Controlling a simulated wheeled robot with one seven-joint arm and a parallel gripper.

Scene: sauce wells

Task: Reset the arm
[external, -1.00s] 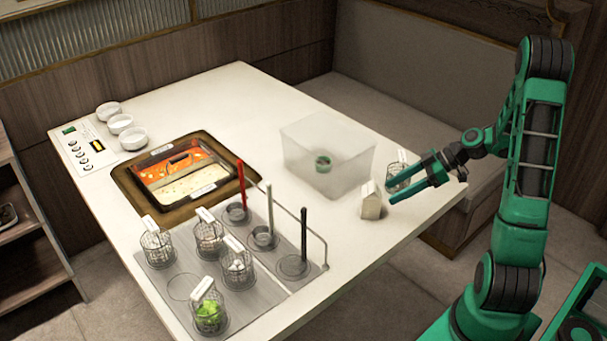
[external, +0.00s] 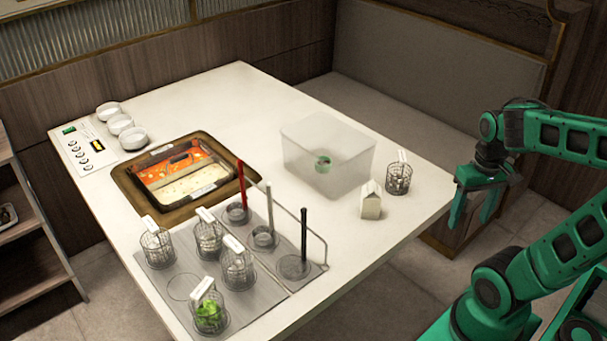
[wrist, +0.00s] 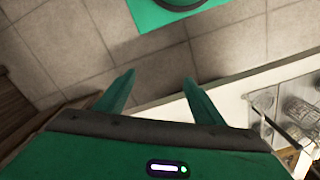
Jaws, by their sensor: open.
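My gripper (external: 470,212) is open and empty. It hangs with its fingers pointing down, just off the right edge of the white table (external: 420,205). My arm is folded back to the right in the external view.
A two-part pot (external: 205,192), white bowls (external: 132,138) and a rack (external: 255,295) with several baskets and tools are further left. A bench (external: 395,110) lies behind.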

